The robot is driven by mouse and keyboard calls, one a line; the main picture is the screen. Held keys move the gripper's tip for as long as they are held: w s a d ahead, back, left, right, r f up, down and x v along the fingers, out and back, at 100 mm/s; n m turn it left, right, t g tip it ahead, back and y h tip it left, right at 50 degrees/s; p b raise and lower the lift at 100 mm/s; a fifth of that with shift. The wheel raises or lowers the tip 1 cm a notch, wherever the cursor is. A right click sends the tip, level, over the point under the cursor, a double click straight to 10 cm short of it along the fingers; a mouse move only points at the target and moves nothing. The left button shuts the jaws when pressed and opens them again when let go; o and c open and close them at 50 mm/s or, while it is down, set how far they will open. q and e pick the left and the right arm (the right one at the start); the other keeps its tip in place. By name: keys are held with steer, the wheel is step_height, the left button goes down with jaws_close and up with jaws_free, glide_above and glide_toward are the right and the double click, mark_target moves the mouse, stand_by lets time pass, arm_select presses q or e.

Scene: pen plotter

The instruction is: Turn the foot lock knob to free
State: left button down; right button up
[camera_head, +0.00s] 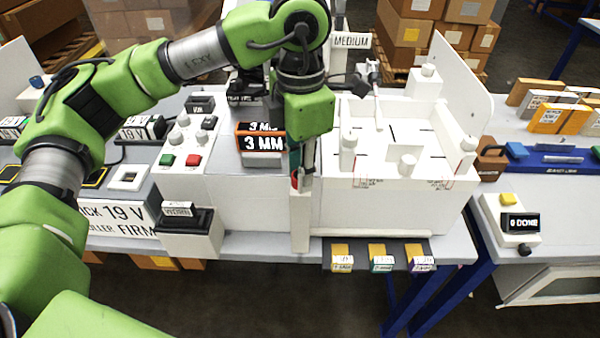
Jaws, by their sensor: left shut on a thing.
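My left gripper (300,181) comes down from the green arm at the front of the white plotter (335,205). It points downward and is shut on the foot lock knob at the top of a white post (300,222). The fingers hide most of the knob. A small red part shows at the fingertips. I cannot tell which way the knob is turned. My right gripper is not in view.
A "3 MM" display (263,143) stands just left of the gripper. A panel with a green button (167,160) and a red button (193,161) lies further left. Several coloured cards lie on a dark tray (358,262) at the front.

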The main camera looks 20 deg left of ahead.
arm_select(q)
steer(key=shift+r, duration=0.1)
stand_by(0.4)
steer(key=c, duration=1.8)
jaws_free()
steer(key=shift+r, duration=0.25)
step_height(320, 180, up, 11)
steer(key=shift+r, duration=0.2)
steer(key=shift+d+f, duration=0.1)
